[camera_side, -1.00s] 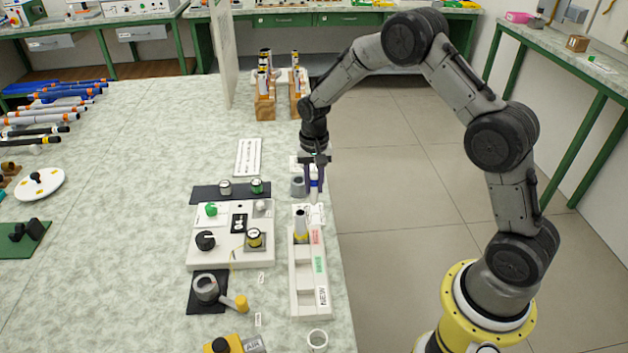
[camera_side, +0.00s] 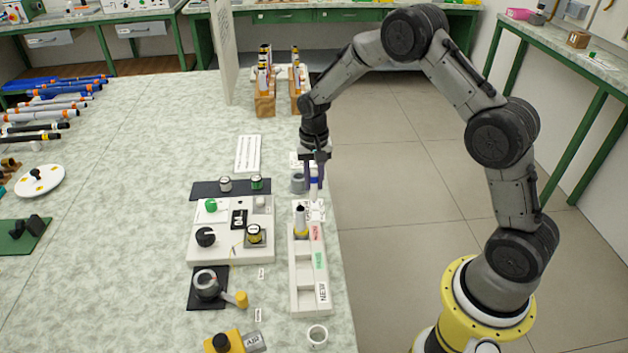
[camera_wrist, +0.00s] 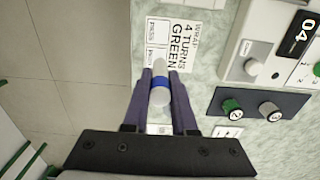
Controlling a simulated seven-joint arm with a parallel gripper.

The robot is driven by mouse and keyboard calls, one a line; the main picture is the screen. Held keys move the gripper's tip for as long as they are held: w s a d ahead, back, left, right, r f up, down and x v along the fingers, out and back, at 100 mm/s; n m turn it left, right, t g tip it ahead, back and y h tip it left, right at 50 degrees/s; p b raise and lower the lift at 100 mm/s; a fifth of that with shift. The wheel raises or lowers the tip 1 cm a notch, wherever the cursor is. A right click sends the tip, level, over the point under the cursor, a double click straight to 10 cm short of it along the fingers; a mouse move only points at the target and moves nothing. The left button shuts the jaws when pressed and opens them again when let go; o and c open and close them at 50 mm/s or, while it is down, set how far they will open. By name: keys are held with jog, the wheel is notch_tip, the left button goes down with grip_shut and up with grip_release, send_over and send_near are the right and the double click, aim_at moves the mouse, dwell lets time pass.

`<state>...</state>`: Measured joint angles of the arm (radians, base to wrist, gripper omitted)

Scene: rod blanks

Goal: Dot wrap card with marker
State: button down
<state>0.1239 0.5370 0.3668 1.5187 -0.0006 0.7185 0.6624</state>
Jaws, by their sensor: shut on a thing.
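My gripper (camera_side: 314,180) is shut on a marker, a pale pen with a blue band. The marker (camera_wrist: 159,88) stands between the two purple-grey fingers in the wrist view. The wrap card (camera_wrist: 176,45) is white and reads WRAP, 4 TURNS, GREEN, with boxes at its left edge. It lies just beyond the fingers. The marker overlaps the card's near part in the wrist view; I cannot tell whether its tip touches. In the side view the card (camera_side: 317,212) lies at the far end of the white tray, partly hidden by the fingers.
The white tray (camera_side: 308,285) holds a yellow-banded rod (camera_side: 301,222). Left of these are a white control panel (camera_side: 200,245) and a dark strip with green (camera_side: 257,184) and white (camera_side: 225,184) spools. The table edge is close on the right.

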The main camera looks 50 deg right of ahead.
jog(key=shift+f, duration=0.6)
dwell(1.0)
jog(key=shift+r, duration=4.05)
